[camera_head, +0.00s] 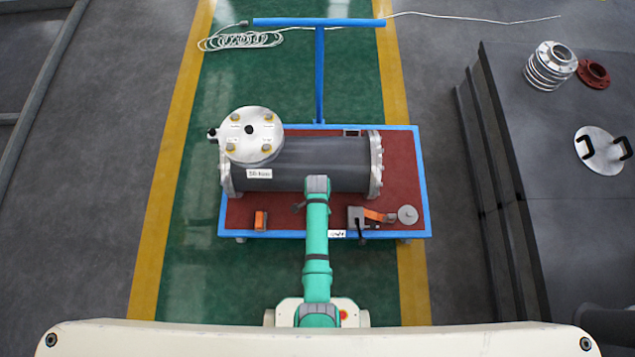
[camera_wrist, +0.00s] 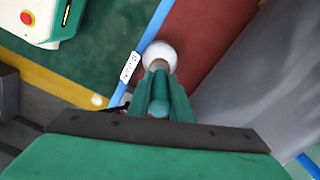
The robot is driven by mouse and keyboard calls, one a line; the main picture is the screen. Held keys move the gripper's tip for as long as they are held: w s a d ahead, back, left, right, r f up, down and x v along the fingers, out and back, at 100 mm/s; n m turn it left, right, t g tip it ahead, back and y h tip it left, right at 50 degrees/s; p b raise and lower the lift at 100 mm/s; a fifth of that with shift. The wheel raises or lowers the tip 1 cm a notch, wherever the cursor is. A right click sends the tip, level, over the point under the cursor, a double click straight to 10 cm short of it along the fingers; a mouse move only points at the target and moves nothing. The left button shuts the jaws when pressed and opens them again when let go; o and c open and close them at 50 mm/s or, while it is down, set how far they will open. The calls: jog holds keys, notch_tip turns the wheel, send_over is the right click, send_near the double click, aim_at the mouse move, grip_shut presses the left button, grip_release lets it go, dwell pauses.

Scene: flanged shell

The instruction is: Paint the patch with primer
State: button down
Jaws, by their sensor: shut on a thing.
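The dark grey flanged shell (camera_head: 325,165) lies on its side on a cart, and its grey wall shows in the wrist view (camera_wrist: 250,95). No separate patch can be made out on it. My gripper (camera_wrist: 161,78) is shut on a tool with a round white head (camera_wrist: 160,53) and a tan collar, perhaps a primer brush. A blue-green round end shows between the fingers. The white head appears over the cart's red deck, near its blue edge, apart from the shell in this picture. In the head view my arm hides the gripper and the tool.
The blue-framed cart (camera_head: 420,185) has a red deck. On it stand an orange block (camera_head: 260,219) at front left and an orange-and-grey tool with a disc (camera_head: 407,214) at front right. A dark table (camera_head: 560,150) with flanges stands at right. A cable coil (camera_head: 242,41) lies behind.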

jog(key=shift+f, duration=2.8)
jog(key=shift+f, duration=0.6)
jog(key=shift+r, duration=0.1)
jog(key=shift+r, duration=3.45)
